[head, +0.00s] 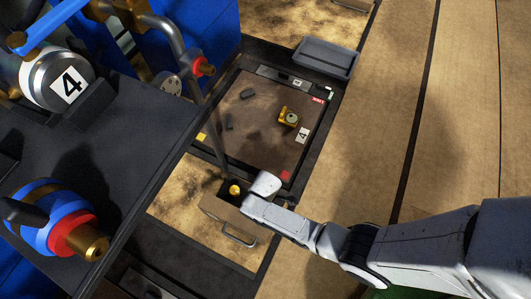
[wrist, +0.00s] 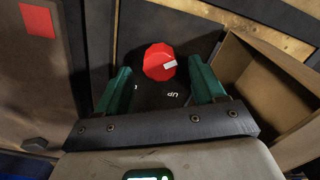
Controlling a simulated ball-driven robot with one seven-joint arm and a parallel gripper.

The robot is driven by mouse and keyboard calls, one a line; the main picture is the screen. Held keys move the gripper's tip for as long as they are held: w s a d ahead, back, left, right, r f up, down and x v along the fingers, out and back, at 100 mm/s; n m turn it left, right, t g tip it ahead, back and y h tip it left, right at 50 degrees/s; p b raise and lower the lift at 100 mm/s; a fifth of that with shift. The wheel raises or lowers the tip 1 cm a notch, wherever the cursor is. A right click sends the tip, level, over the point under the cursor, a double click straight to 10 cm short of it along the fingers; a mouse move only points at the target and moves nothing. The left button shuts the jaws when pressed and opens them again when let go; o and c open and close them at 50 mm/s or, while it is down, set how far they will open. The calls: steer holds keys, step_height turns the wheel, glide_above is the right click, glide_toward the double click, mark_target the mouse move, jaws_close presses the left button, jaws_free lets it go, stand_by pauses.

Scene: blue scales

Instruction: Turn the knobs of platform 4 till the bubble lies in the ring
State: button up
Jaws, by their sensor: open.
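Platform 4 (head: 262,140) is a brown square plate in a dark frame, with a white "4" label near its right edge. A yellow round level (head: 289,117) sits on it; its bubble and ring are too small to read. In the wrist view a red faceted knob (wrist: 159,62) with a white mark stands on a dark surface lettered "UP". My gripper (wrist: 160,74) is open, its green fingers on either side of the knob with visible gaps. In the head view my wrist covers the knob and the fingers at the plate's near corner.
A grey tray (head: 326,60) is at the far corner. A dark bench with blue machinery (head: 60,215) fills the left.

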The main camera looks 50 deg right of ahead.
steer(key=shift+f, duration=0.6)
steer(key=shift+c, duration=0.3)
steer(key=c, duration=1)
steer(key=shift+m, duration=0.3)
steer(key=m+p, duration=0.1)
steer(key=m, duration=0.2)
steer(key=shift+m, duration=0.4)
steer(key=m+p, duration=0.1)
steer(key=m, duration=0.4)
steer(key=shift+m, duration=0.3)
